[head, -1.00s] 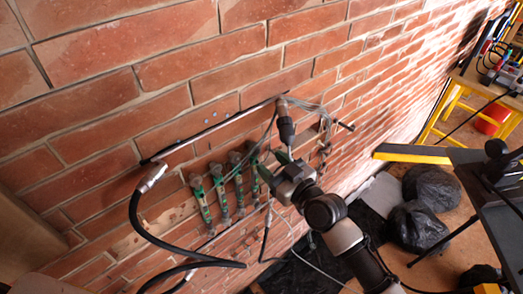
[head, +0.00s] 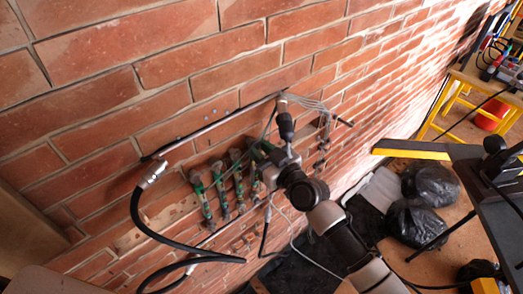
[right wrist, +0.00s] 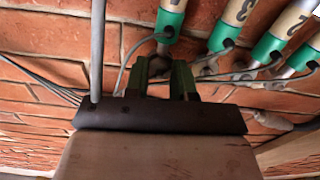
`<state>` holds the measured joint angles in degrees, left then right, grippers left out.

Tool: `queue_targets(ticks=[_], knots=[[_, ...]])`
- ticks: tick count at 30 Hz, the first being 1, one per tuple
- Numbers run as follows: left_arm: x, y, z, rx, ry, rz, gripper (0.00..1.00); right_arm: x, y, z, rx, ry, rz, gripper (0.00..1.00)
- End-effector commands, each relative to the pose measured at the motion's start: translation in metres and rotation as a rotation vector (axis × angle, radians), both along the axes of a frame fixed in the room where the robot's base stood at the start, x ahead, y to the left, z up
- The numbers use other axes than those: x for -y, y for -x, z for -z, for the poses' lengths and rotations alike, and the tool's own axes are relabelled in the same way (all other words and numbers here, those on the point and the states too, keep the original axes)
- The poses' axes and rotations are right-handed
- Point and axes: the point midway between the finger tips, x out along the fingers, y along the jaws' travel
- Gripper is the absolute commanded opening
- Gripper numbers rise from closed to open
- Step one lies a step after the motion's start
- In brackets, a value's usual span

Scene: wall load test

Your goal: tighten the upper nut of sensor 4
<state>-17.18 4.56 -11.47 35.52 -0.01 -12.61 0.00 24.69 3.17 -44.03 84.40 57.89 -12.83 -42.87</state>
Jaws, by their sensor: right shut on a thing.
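Several green-capped sensors hang side by side on the brick wall. The wrist view shows sensor 3 (right wrist: 235,22) and sensor 2 (right wrist: 288,18) by their numbers. Sensor 4 (right wrist: 171,18), at the left end of that row, shows no readable number; in the head view it is the rightmost (head: 255,160), partly hidden by my gripper. My right gripper (right wrist: 165,72) is shut at the end of sensor 4, its green fingers around its upper nut. The nut is mostly hidden between the fingers. In the head view this gripper (head: 266,160) is against the wall. My left gripper is not in view.
A dark bar (head: 215,125) runs along the wall above the sensors. A thick black hose (head: 140,218) loops at lower left. Thin grey cables (right wrist: 40,77) run close beside the gripper. Black bags (head: 430,187) lie on the floor at right.

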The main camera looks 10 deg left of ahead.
Motion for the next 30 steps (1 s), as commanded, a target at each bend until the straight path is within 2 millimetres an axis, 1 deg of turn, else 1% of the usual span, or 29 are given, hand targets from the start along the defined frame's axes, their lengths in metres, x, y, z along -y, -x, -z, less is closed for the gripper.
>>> queue_targets(ticks=[5, 16, 27, 28, 30], knots=[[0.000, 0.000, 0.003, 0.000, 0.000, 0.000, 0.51, 0.000, 0.000, 0.001, -0.029, -0.023, 0.001, 0.01], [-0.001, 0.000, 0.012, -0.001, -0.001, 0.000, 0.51, 0.000, 0.000, 0.001, -0.270, -0.212, 0.001, 0.01], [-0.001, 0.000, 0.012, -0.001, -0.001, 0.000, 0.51, 0.000, 0.000, 0.000, -0.294, -0.229, 0.001, 0.01], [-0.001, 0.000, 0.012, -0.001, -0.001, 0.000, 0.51, 0.000, 0.000, 0.000, -0.294, -0.229, 0.001, 0.29], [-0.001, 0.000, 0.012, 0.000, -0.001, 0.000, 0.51, 0.000, 0.000, 0.000, -0.294, -0.229, 0.001, 0.40]])
